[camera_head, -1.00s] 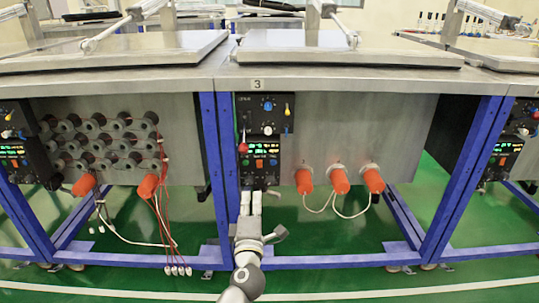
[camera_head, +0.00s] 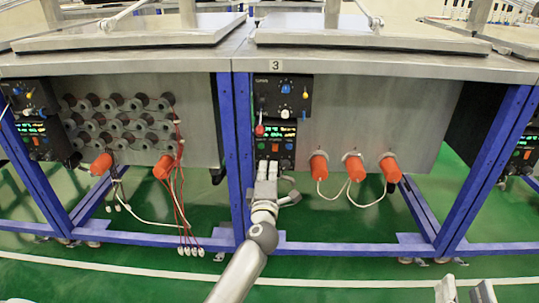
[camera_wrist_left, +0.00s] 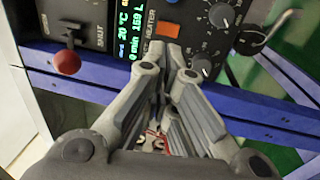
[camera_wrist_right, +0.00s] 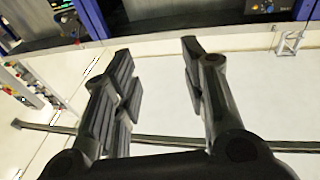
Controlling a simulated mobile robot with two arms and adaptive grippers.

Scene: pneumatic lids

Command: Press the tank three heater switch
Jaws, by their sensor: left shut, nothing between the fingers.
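The tank three control panel (camera_head: 282,97) hangs under the bench edge by the blue post, below the number 3 label (camera_head: 275,65). The heater switch is a small orange square (camera_wrist_left: 168,29) beside the word HEATER in the left wrist view; it also shows small in the head view (camera_head: 275,147). My left gripper (camera_head: 267,166) is shut and empty, pointing up at the panel's lower part. In the left wrist view its fingertips (camera_wrist_left: 167,50) lie just below the switch; I cannot tell whether they touch it. My right gripper (camera_wrist_right: 160,70) is open and empty, away from the panel.
A red-knobbed lever (camera_wrist_left: 67,62) and dark knobs (camera_wrist_left: 221,15) flank the switch. Orange connectors (camera_head: 319,166) with white cables stick out to the right. Blue frame posts (camera_head: 236,150) stand left of the panel. The green floor in front is clear.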

